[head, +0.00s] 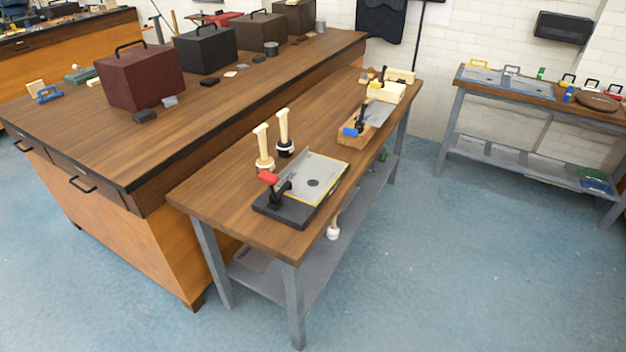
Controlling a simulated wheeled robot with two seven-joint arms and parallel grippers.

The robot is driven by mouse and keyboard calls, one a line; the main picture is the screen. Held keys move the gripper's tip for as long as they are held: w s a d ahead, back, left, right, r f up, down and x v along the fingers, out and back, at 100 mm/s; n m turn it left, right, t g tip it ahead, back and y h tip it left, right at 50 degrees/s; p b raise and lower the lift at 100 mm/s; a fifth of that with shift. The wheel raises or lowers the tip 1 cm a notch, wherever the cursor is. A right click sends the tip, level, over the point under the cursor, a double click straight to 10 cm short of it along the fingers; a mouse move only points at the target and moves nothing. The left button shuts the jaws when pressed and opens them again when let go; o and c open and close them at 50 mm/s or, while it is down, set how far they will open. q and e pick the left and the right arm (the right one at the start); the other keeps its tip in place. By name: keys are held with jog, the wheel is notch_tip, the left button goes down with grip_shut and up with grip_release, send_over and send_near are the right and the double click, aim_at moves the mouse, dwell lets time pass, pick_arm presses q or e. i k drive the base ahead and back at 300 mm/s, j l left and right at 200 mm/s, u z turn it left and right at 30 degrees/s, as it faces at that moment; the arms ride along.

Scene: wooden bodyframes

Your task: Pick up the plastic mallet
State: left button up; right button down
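Two mallets stand head-down with pale handles up on the narrow workbench (220,205) in the head view. The nearer mallet (264,150) has a whitish head with a dark band. The farther mallet (284,133) has a black head with a white part. A third thing like a mallet, with a white head (333,233), shows below the bench's right edge, its handle partly seen. I cannot tell from looks alone which of them is plastic. Neither of my grippers is in view.
A black-based clamp fixture (285,211) with a red-tipped lever and grey plate lies close in front of the mallets. A wooden fixture (353,138) sits farther back. A higher cabinet counter (200,110) with toolboxes borders the bench's left. Blue floor (430,270) is clear to the right.

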aim_at(333, 231)
jog(key=i+l+u, duration=0.1)
jog(key=i+l, duration=0.3)
jog(key=i+l+u, duration=0.1)
jog(key=i+l, duration=0.25)
jog(key=l, duration=0.2)
jog(key=i+l+u, duration=0.1)
jog(key=i+l, duration=0.25)
jog(key=l, duration=0.15)
